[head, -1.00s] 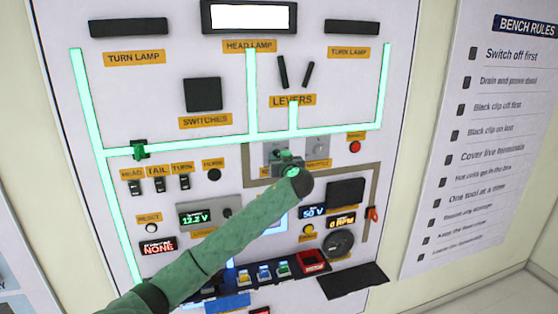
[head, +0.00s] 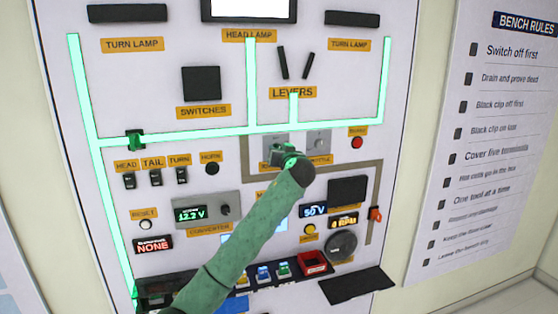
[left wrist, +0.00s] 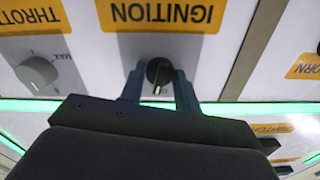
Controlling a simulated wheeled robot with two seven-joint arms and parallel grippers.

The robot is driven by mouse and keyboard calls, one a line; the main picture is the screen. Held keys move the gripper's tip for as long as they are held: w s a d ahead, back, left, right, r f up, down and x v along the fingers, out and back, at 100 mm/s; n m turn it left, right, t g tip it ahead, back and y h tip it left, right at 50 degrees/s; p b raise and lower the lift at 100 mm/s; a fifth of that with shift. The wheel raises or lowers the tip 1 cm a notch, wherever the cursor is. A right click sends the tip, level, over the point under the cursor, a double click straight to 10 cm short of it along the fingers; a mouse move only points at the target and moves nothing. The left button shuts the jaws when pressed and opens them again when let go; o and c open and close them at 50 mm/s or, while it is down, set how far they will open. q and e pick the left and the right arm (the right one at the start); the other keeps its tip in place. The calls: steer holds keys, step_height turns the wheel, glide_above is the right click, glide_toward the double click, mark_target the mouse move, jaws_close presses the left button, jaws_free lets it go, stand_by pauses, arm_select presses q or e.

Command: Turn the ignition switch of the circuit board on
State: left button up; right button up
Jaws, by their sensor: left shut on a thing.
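The ignition switch (left wrist: 159,70) is a small dark round knob on a grey plate, next to the yellow IGNITION label (left wrist: 160,14), which reads upside down in the left wrist view. My left gripper (left wrist: 158,84) has one finger on each side of the knob and is shut on it. In the head view my left gripper (head: 284,154) is at the ignition plate on the board (head: 225,75), and the hand hides the switch. The knob has a pale mark; I cannot tell which position it marks. My right gripper is not in view.
The throttle knob (head: 318,143) sits right beside the ignition plate and also shows in the left wrist view (left wrist: 37,72). A red button (head: 357,143) is farther right. Glowing green strips (head: 200,138) run across the board. A red bin (head: 314,262) and a dark shelf (head: 357,285) are below.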

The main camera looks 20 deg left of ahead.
arm_select(q)
steer(key=shift+m+b, duration=0.65)
steer(key=shift+m, duration=4.15)
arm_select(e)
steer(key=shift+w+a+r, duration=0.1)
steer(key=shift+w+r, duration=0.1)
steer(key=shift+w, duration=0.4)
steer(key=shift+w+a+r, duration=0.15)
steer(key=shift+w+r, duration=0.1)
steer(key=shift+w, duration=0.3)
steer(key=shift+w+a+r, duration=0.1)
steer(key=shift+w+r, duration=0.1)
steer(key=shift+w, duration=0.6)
arm_select(q)
steer(key=o, duration=1)
steer(key=shift+b+v, duration=1.85)
steer(key=shift+v, duration=2)
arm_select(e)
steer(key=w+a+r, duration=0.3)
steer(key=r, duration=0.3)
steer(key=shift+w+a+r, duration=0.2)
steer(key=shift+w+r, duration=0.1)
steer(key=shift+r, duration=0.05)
